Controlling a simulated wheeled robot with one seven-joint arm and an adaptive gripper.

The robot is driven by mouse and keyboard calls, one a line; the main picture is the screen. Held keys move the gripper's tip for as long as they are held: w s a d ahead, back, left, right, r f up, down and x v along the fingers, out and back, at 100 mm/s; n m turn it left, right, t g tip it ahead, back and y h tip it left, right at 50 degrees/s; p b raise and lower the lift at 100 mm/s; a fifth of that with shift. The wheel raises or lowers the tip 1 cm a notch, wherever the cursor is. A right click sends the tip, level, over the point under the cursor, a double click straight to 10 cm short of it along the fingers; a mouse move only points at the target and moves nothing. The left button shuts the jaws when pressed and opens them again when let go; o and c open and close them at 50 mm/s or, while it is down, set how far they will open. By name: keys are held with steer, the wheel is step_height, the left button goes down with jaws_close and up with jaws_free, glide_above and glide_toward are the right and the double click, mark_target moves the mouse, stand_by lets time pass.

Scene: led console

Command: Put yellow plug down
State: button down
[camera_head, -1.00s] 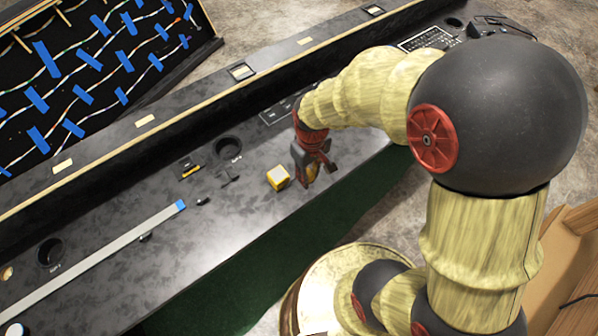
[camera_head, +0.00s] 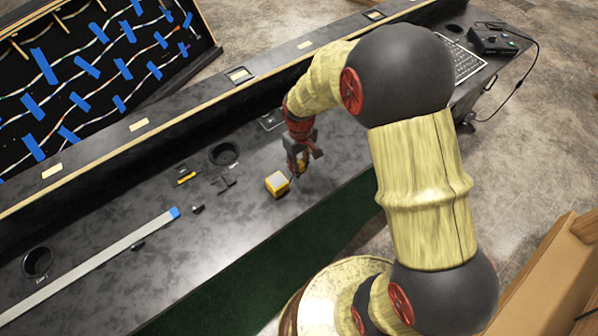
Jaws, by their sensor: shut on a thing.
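My gripper (camera_head: 300,164) is over the dark console top, in the middle of the head view. It is shut on a small yellow thing, which looks like the yellow plug (camera_head: 301,166); the fingers hide most of it. The plug is close above the console surface (camera_head: 335,165), and I cannot tell whether it touches. A yellow block with a white top (camera_head: 277,184) sits on the console just left of and below the gripper.
A round cup hole (camera_head: 224,153) and small black and yellow-black pieces (camera_head: 185,175) lie to the left. A long grey strip with a blue end (camera_head: 110,255) is farther left. A keyboard (camera_head: 462,65) and black box (camera_head: 492,42) are at upper right.

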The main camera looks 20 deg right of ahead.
steer(key=shift+w+f, duration=0.3)
steer(key=shift+f, duration=0.1)
steer(key=shift+w+f+b, duration=0.15)
steer(key=shift+f+b, duration=0.3)
steer(key=shift+f, duration=0.4)
steer(key=shift+w+f+b, duration=0.1)
steer(key=shift+f+b, duration=0.35)
steer(key=shift+f, duration=0.4)
steer(key=shift+f, duration=0.2)
steer(key=c, duration=1.6)
jaws_free()
